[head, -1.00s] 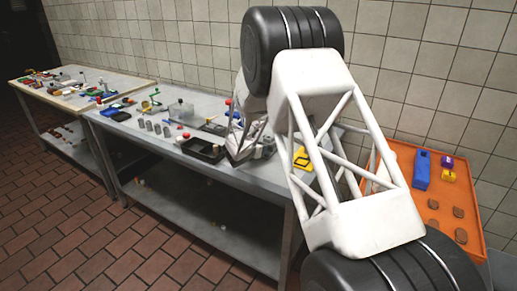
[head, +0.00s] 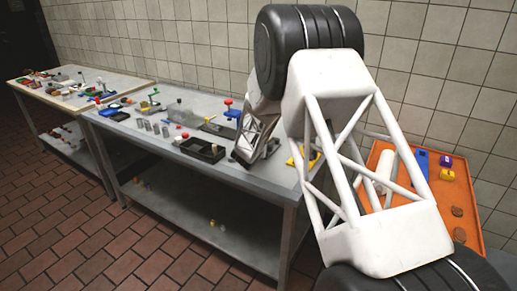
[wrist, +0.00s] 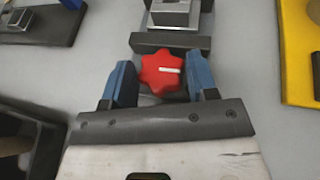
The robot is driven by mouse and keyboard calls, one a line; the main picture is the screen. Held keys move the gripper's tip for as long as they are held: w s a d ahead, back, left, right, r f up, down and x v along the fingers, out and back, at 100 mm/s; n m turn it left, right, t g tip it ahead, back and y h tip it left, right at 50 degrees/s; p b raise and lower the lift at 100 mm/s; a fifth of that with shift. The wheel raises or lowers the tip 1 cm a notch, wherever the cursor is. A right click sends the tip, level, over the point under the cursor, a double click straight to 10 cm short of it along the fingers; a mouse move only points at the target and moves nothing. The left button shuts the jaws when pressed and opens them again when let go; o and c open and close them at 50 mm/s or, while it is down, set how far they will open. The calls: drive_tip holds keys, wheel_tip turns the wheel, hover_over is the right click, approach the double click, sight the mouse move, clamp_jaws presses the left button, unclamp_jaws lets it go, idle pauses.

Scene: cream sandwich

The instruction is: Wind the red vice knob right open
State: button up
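The red star-shaped vice knob (wrist: 162,73) with a white mark shows in the wrist view, in front of a dark bar and the grey metal vice (wrist: 172,14). My gripper (wrist: 158,78) has its two blue fingers apart, one on each side of the knob. A narrow gap shows at the left finger; the right finger is very close to the knob, and I cannot tell whether it touches. The white mark lies nearly level. In the head view my arm hides the knob, and the gripper's fingers cannot be made out.
A yellow piece (wrist: 298,50) lies right of the vice, and a dark board (wrist: 45,22) lies left. In the head view a black tray (head: 203,149) sits on the grey bench (head: 255,183). An orange tray (head: 470,200) with blocks stands to the right.

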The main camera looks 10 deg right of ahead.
drive_tip(key=o, duration=0.3)
drive_tip(key=shift+s, duration=0.1)
drive_tip(key=shift+v, duration=3.85)
